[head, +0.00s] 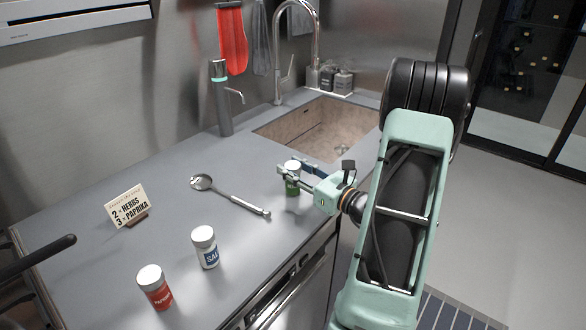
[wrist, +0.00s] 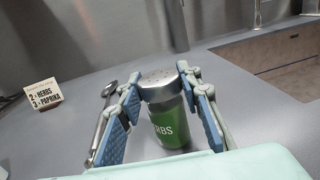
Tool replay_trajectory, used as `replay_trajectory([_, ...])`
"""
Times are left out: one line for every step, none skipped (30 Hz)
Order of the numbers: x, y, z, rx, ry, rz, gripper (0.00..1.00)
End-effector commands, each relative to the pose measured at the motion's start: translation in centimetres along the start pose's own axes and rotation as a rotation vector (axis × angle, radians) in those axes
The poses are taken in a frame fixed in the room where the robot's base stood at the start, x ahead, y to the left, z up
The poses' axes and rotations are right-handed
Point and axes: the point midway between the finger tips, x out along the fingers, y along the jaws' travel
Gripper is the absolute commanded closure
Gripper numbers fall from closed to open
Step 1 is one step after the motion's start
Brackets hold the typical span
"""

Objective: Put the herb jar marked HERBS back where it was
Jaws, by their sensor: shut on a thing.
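The herb jar (head: 293,188) has a green label and a silver perforated lid. In the wrist view the jar (wrist: 168,125) stands upright between the fingers, with the letters "RBS" readable on its label. My gripper (head: 291,171) is shut on the jar near the counter's front edge, left of the sink. In the wrist view my gripper (wrist: 158,100) has one blue-padded finger on each side of the jar.
A ladle (head: 230,196) lies left of the jar. A salt jar (head: 205,247) and a red-labelled jar (head: 155,287) stand at the front left. A card (head: 127,206) reads "2 HERBS, 3 PAPRIKA". The sink (head: 318,128) lies behind. Counter between ladle and salt jar is clear.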

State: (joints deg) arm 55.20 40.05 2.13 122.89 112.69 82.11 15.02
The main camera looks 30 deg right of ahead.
Motion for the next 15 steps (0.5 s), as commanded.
replay_trajectory([0.0, 0.0, -0.06, 0.0, 0.0, 0.0, 0.94])
replay_trajectory([0.0, 0.0, -0.17, 0.0, 0.0, 0.0, 0.94])
replay_trajectory([-0.01, 0.01, -0.35, 0.0, 0.0, 0.0, 0.94])
replay_trajectory([-0.01, 0.0, -0.46, 0.0, 0.0, 0.0, 0.94])
replay_trajectory([-0.02, 0.01, -0.46, 0.0, 0.0, 0.0, 0.67])
replay_trajectory([-0.01, 0.01, -0.35, 0.0, 0.0, 0.0, 0.62])
replay_trajectory([-0.02, 0.01, -0.34, 0.0, 0.0, 0.0, 0.59])
replay_trajectory([-0.02, 0.01, -0.34, 0.0, 0.0, 0.0, 0.56])
replay_trajectory([-0.02, 0.01, -0.35, 0.001, 0.0, 0.0, 0.51])
replay_trajectory([-0.02, 0.01, -0.34, 0.0, 0.0, 0.0, 0.5])
replay_trajectory([-0.02, 0.01, -0.34, 0.001, 0.0, 0.0, 0.5])
replay_trajectory([-0.02, 0.01, -0.34, 0.0, 0.0, 0.0, 0.5])
replay_trajectory([-0.02, 0.01, -0.34, 0.001, 0.0, 0.0, 0.5])
replay_trajectory([-0.02, 0.01, -0.34, 0.001, 0.0, 0.0, 0.5])
replay_trajectory([-0.02, 0.01, -0.34, 0.001, 0.0, 0.0, 0.5])
